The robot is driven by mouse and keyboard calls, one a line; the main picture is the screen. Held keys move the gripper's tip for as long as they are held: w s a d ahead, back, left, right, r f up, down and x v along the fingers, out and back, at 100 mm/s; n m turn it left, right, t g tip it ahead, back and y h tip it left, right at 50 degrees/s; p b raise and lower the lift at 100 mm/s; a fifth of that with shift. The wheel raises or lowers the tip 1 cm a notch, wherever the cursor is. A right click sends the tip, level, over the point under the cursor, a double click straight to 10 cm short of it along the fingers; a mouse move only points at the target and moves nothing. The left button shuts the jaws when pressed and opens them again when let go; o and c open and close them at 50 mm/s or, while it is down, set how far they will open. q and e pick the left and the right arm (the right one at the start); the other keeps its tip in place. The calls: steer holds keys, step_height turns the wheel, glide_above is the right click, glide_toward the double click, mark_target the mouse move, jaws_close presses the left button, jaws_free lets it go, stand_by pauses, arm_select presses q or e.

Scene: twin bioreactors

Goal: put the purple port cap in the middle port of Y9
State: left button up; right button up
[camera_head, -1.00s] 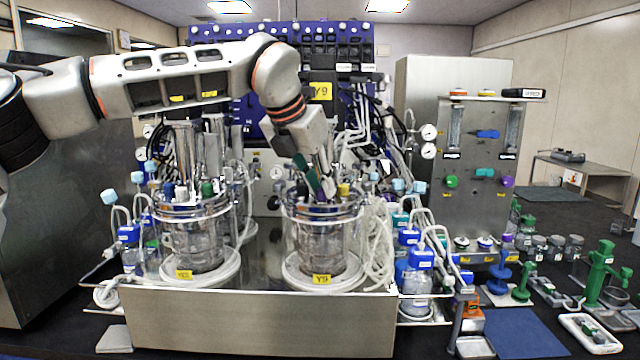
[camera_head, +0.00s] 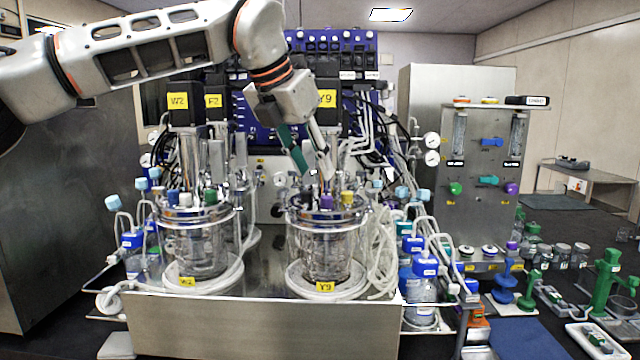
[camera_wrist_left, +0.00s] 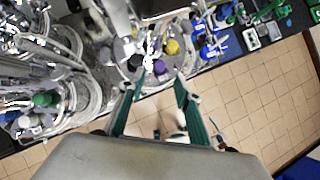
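The Y9 vessel (camera_head: 326,250) stands at the right of the twin pair, with a yellow Y9 label on its base. The purple port cap (camera_head: 327,201) sits upright on its lid, left of a yellow cap (camera_head: 347,198). In the left wrist view the purple cap (camera_wrist_left: 159,67) lies between a black cap (camera_wrist_left: 135,62) and the yellow one. My left gripper (camera_head: 314,174) is above the Y9 lid, clear of the purple cap, with its fingers apart and nothing between them. The left wrist view shows the open fingers (camera_wrist_left: 158,80) too. My right gripper is not in view.
The W2 vessel (camera_head: 197,245) with its capped lid stands to the left. Tubes hang close on Y9's right, beside several blue-capped bottles (camera_head: 425,268). A blue mat (camera_head: 525,338) and green stands are at the right. Tall metal columns rise behind the lids.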

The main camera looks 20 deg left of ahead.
arm_select(q)
steer(key=shift+v, duration=2.25)
